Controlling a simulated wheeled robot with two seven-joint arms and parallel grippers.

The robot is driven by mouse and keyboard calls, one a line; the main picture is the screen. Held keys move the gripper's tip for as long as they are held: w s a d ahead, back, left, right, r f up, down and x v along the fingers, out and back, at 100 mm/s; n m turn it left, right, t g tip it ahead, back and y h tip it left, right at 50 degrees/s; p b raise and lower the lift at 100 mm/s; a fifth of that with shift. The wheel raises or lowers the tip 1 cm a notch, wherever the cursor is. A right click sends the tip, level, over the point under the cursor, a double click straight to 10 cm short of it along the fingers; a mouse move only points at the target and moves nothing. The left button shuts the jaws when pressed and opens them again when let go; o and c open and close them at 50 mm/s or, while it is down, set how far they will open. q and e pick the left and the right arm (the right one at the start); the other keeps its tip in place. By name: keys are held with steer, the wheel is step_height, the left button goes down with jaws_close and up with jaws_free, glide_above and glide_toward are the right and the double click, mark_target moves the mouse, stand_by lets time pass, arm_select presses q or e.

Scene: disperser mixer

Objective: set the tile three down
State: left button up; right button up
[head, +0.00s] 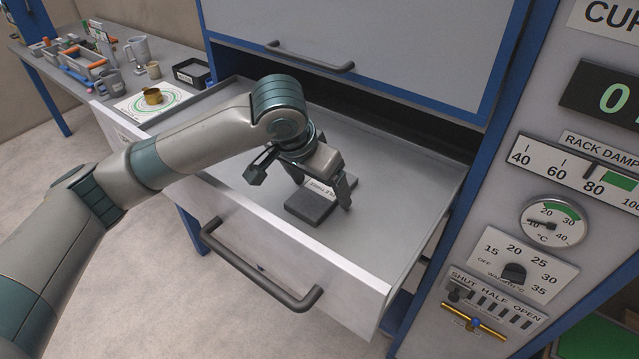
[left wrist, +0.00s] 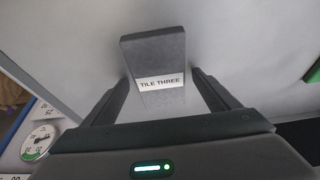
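Tile three is a dark grey slab (head: 309,207) with a white label, lying on the floor of the open drawer (head: 398,185). In the left wrist view the slab (left wrist: 154,55) shows its label "TILE THREE" between my fingers. My left gripper (head: 324,194) is just over the tile, fingers pointing down on both sides of it. In the left wrist view the gripper (left wrist: 164,84) is open, with a visible gap between the right finger and the tile. The near end of the tile is partly hidden in the wrist view. My right gripper is not in view.
The drawer floor around the tile is bare. The drawer has a dark handle (head: 262,268) in front. A cabinet with a raised shutter (head: 360,40) stands behind. A control panel (head: 540,200) rises at the right. A bench with a brass cup (head: 153,96) is at the left.

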arm_select(q)
steer(key=shift+r, duration=0.1)
steer(key=shift+s+a+r, duration=0.1)
steer(key=shift+s+r, duration=0.05)
steer(key=shift+r, duration=0.35)
steer(key=b+v, duration=0.3)
steer(key=v, duration=0.8)
steer(key=shift+c, duration=0.3)
stand_by(0.9)
